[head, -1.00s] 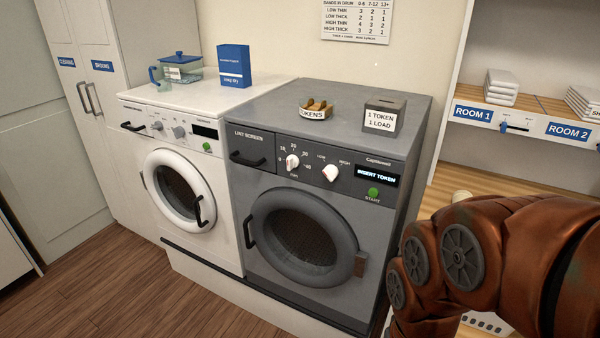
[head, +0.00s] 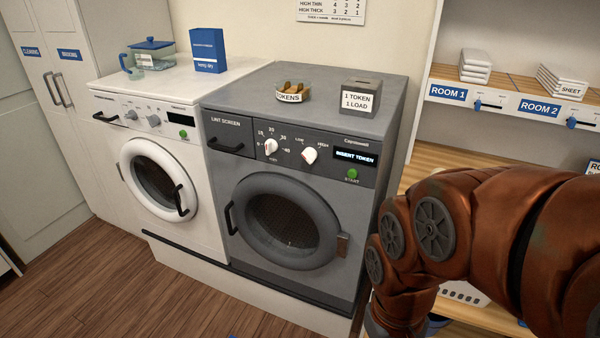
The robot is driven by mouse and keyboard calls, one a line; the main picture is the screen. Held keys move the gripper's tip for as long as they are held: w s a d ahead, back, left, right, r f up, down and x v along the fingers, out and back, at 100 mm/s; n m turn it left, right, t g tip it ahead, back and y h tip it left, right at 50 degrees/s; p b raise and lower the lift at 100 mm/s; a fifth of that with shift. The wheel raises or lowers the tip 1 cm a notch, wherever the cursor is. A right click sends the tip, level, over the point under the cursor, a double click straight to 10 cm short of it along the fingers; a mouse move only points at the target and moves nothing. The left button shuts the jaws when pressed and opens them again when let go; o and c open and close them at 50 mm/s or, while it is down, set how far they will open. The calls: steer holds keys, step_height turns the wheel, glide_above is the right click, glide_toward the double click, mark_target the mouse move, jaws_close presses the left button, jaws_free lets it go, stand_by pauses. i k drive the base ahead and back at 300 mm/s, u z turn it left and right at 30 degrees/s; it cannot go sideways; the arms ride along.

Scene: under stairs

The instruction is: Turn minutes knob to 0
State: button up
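The minutes knob (head: 271,146) is a white knob with a red mark on the grey dryer's (head: 290,185) front panel. Numbers from 0 to 40 run around it, with "min" below. Its exact pointing is too small to tell. A second white knob (head: 309,155), marked low to high, sits to its right. The display (head: 356,158) reads "INSERT TOKEN", above a green start button (head: 352,174). My orange-brown arm fills the lower right, well apart from the knob. My gripper is not in view.
A bowl of tokens (head: 293,93) and a token box (head: 361,98) stand on the dryer. A white washer (head: 160,165) stands to its left. Shelves with folded linen (head: 475,66) are at right. The wooden floor (head: 110,270) in front is clear at left.

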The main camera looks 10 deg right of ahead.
mark_target(271, 145)
steer(key=k, duration=0.5)
steer(key=u, duration=1.6)
steer(key=i, duration=0.45)
steer(key=u, duration=0.15)
